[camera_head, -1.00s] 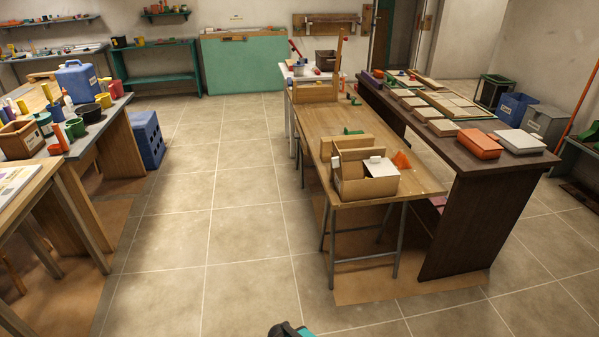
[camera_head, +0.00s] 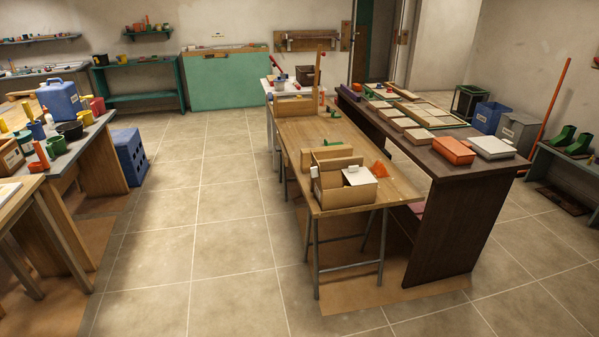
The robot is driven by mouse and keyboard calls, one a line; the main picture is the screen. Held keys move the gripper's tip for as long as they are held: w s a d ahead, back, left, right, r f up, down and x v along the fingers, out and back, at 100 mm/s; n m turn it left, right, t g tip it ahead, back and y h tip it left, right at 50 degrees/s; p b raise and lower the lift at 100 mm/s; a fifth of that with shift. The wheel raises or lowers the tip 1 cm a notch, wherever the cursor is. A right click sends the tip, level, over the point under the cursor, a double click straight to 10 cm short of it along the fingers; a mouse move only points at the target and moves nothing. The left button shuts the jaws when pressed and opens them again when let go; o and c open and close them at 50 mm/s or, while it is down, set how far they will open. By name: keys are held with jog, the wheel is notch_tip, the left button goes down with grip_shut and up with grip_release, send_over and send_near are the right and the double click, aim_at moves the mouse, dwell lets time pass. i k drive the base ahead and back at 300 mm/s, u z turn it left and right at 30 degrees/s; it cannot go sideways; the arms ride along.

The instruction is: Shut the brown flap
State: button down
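An open brown cardboard box (camera_head: 346,197) stands on the near end of the wooden table (camera_head: 404,192). A brown flap (camera_head: 334,154) appears to stand up at the back of the box, though at this distance I cannot tell exactly how it joins. A white flap or panel (camera_head: 360,176) lies tilted at the right of the opening. A small white patch shows at the left edge of the box. My gripper is not in view, so its state does not show.
A dark brown counter (camera_head: 452,205) with an orange box (camera_head: 453,150) and a white box (camera_head: 492,147) runs along the table's right side. An orange wedge (camera_head: 379,168) sits beside the cardboard box. Tiled floor (camera_head: 222,226) lies free to the left and in front.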

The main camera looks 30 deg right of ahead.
aim_at(316, 170)
jog(key=u, duration=0.15)
jog(key=i, duration=1)
jog(key=u, duration=0.4)
